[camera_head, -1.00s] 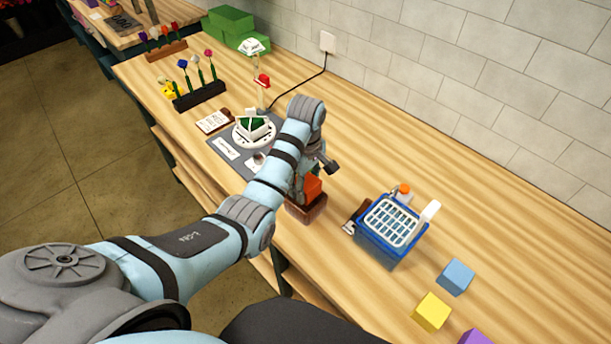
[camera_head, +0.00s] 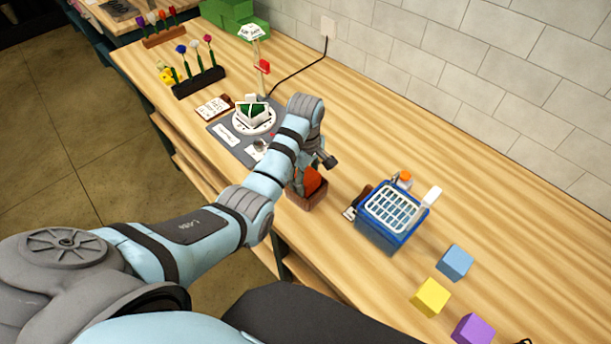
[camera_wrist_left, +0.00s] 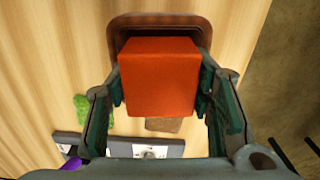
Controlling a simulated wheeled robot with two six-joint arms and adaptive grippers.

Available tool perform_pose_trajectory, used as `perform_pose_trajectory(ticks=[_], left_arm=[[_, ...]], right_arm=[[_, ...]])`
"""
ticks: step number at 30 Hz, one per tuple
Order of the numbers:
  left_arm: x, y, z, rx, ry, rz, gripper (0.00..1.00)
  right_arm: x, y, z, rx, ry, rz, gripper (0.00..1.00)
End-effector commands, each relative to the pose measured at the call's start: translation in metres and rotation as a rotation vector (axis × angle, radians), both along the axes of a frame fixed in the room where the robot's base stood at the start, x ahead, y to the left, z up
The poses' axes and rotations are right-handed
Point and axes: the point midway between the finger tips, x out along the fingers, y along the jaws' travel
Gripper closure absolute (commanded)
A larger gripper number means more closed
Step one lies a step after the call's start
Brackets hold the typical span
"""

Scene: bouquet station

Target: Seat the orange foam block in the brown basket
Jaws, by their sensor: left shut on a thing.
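The orange foam block (camera_head: 312,179) is between the fingers of my left gripper (camera_wrist_left: 160,92), which is shut on it. In the left wrist view the block (camera_wrist_left: 159,76) fills the middle, with a finger on each side. The brown basket (camera_head: 306,201) stands on the table under the gripper. In the left wrist view its rim (camera_wrist_left: 160,20) shows behind the block. The block is at the basket's opening; how deep it sits cannot be told. The arm hides part of the basket in the head view. My right gripper is not in view.
A blue basket (camera_head: 382,238) with a white grid top stands to the right. Blue (camera_head: 455,262), yellow (camera_head: 431,297) and purple (camera_head: 473,329) blocks lie farther right. A grey mat with a white round stand (camera_head: 254,119) lies behind the arm. The tiled wall bounds the table's back.

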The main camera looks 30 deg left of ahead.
Motion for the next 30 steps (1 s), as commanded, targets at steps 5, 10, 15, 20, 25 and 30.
perform_pose_trajectory(ticks=[5, 10, 15, 20, 25, 30], left_arm=[[-0.0001, 0.0001, -0.0003, 0.000, 0.000, 0.000, 0.90], [-0.0001, 0.0000, -0.0003, 0.000, 0.000, 0.000, 0.90], [-0.0001, -0.0001, -0.0003, 0.000, 0.000, 0.000, 0.30], [-0.0001, -0.0001, -0.0003, 0.000, 0.000, 0.000, 0.29], [-0.0002, 0.0000, -0.0004, 0.000, 0.001, 0.000, 0.14], [-0.0002, 0.0001, -0.0003, 0.000, 0.000, 0.000, 0.12]], right_arm=[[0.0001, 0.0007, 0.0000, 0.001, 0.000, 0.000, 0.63], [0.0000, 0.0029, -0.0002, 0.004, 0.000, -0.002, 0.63], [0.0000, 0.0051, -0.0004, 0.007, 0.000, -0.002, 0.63], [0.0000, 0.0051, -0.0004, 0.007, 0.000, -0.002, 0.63], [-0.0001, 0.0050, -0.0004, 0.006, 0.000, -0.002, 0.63], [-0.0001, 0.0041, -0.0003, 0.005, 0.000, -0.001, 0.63]])
